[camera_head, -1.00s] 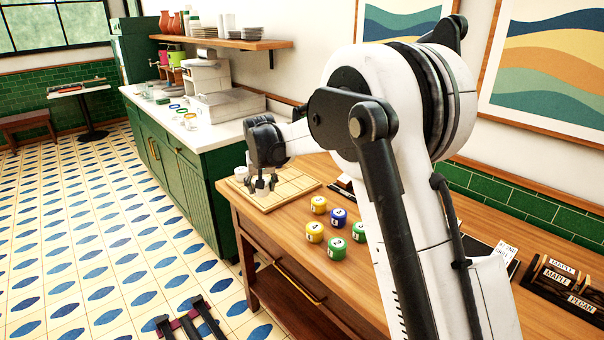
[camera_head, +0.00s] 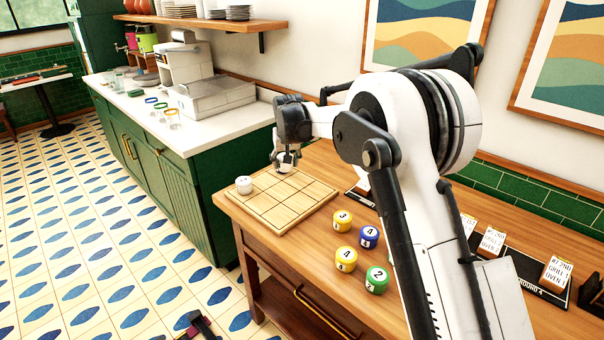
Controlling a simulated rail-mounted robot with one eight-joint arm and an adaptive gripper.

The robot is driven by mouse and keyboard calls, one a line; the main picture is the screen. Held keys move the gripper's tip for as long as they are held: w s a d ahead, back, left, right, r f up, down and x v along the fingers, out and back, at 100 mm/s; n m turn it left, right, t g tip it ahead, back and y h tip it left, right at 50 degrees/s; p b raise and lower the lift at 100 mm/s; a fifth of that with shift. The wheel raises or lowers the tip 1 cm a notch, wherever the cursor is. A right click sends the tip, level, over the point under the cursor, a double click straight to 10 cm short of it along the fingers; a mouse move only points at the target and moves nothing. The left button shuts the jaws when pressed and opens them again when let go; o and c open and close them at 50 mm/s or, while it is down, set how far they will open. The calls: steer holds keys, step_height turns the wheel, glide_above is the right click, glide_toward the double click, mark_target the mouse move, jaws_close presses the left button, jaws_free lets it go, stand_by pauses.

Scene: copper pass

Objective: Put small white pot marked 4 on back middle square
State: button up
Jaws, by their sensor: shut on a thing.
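My gripper (camera_head: 286,167) is shut on a small white pot (camera_head: 286,162), of which only a part shows between the fingers. Its number cannot be read. Gripper and pot are over the far edge of the square wooden board (camera_head: 283,213); the pot's height above the board is hard to tell.
Two yellow pots (camera_head: 343,220) (camera_head: 346,259), a blue pot (camera_head: 369,237) and a green pot (camera_head: 377,279) stand on the wooden counter right of the board. Card holders (camera_head: 490,242) stand farther right. A green cabinet with a white top (camera_head: 200,130) is behind left.

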glide_above(298, 178)
steer(key=s, duration=0.2)
steer(key=f, duration=0.4)
steer(key=shift+w+d+f+p, duration=0.1)
steer(key=shift+w+d+p, duration=0.1)
steer(key=shift+d+p, duration=0.1)
steer(key=shift+f, duration=2)
steer(key=shift+f, duration=0.2)
steer(key=o, duration=1.2)
steer(key=shift+o, duration=0.3)
steer(key=shift+r, duration=0.2)
